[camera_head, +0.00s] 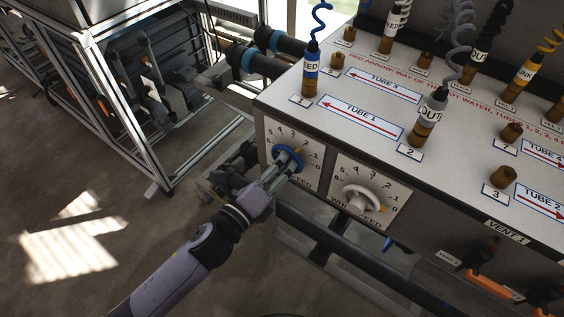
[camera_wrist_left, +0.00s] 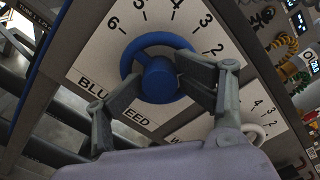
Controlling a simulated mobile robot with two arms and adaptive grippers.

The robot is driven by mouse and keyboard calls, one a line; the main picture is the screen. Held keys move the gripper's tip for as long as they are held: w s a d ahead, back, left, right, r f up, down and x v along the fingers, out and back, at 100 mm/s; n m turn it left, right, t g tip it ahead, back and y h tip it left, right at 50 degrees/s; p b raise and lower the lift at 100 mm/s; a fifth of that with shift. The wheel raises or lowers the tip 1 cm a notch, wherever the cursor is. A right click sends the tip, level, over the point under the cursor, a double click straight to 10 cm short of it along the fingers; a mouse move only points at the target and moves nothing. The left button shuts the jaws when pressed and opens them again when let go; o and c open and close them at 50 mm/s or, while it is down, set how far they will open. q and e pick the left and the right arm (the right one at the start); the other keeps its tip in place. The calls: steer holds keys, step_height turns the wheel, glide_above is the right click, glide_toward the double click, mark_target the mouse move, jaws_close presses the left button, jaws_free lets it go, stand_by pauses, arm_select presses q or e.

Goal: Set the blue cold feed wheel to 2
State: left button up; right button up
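The blue feed wheel (camera_head: 283,165) sits on a white dial plate (camera_head: 310,178) at the left of the cabinet front. The plate's numbers run from 6 at the left to 0 at the right. A small yellow mark at the wheel's upper right points roughly toward 2; its exact reading is unclear. My left gripper (camera_head: 278,172) is at the wheel. In the left wrist view, its fingers (camera_wrist_left: 157,72) are apart on either side of the blue hub (camera_wrist_left: 160,84), with the right finger covering part of the rim. Contact cannot be told. My right gripper is out of view.
A white wheel (camera_head: 357,199) on its own dial is just right of the blue one. The cabinet top (camera_head: 290,107) holds brown sockets and labelled plugs with coiled cords. Dark pipes (camera_head: 345,250) run below the dials. A metal frame (camera_head: 155,165) stands left; the floor between is clear.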

arm_select(q)
steer(key=v, duration=0.6)
steer(key=shift+s+a, duration=0.25)
steer(key=shift+s, duration=0.05)
